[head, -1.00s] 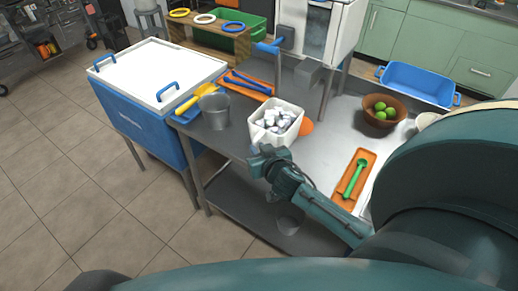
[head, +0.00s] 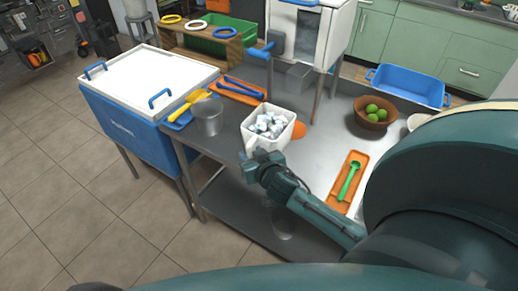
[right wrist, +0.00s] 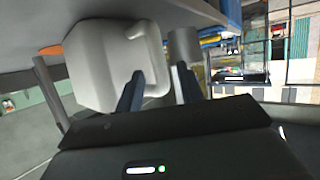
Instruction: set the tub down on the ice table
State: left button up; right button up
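The tub (head: 248,131) is a white square container filled with ice cubes (head: 270,123). It appears to stand upright near the left front edge of the steel table (head: 318,150); its underside is hidden in the head view. My right gripper (head: 249,163) is at the tub's near side. In the right wrist view the tub (right wrist: 92,65) shows its looped handle (right wrist: 160,62). The right gripper's two fingers (right wrist: 160,84) are apart, one on each side of the handle's bar, with a gap visible. My left gripper is not in view.
A metal bucket (head: 208,118) stands left of the tub, near a yellow scoop (head: 190,101) and a blue chest with a white lid (head: 150,78). An orange tray with a green spoon (head: 349,181) and a bowl of limes (head: 370,116) are right. Bare table lies between.

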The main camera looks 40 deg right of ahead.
jog(key=v, duration=1.1)
jog(key=s+a+f+n+g+y, duration=0.3)
jog(key=s+a+f+n+y, duration=0.2)
jog(key=s+a+f, duration=0.4)
jog(key=a+f, duration=0.3)
jog(key=a, duration=0.1)
jog(key=shift+s+f+y+b, duration=0.25)
jog(key=shift+f+y+b, duration=0.05)
jog(key=shift+f+b, duration=0.1)
